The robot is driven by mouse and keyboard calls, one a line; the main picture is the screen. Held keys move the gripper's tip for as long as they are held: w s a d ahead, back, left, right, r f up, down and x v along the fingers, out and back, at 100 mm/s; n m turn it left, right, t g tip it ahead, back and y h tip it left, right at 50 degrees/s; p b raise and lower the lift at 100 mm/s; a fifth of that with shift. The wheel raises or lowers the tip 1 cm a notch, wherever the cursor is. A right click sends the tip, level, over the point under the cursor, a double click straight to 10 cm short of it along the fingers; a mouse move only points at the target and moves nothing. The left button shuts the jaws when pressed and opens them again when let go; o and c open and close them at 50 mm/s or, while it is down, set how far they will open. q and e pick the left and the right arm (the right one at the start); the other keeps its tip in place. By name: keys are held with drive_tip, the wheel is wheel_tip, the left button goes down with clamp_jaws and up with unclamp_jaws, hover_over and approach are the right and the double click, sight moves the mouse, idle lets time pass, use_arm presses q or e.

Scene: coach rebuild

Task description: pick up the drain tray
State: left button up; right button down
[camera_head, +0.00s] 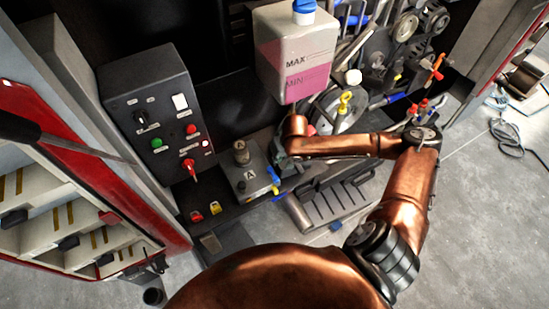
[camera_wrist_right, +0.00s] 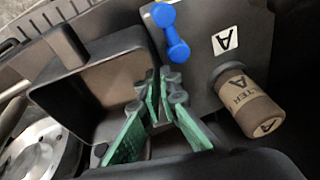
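The drain tray (camera_wrist_right: 95,98) appears to be the dark, shallow, open tray with a thick handle-like bar in the right wrist view. In the head view my right arm hides much of that area, and I cannot clearly separate the tray from other dark parts. My right gripper (camera_wrist_right: 162,82) has green-faced fingers and is at the tray's right side. Its fingertips are close together. I cannot tell whether the tray's rim is between them. It also shows in the head view (camera_head: 281,164), at the end of the copper arm. My left gripper is not in view.
A grey box marked A (camera_head: 244,182), with blue handles and a brown cylinder (camera_wrist_right: 250,105), stands beside the tray. A pink-filled bottle (camera_head: 293,55) is behind. A dark control box (camera_head: 150,110) stands left. Bare floor (camera_head: 480,220) lies right.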

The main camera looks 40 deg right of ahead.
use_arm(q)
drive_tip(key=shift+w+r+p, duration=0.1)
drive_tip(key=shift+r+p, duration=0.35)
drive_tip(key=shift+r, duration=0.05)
use_arm(e)
drive_tip(key=s+a, duration=0.2)
drive_tip(key=s, duration=1.3)
drive_tip(key=shift+s, duration=0.2)
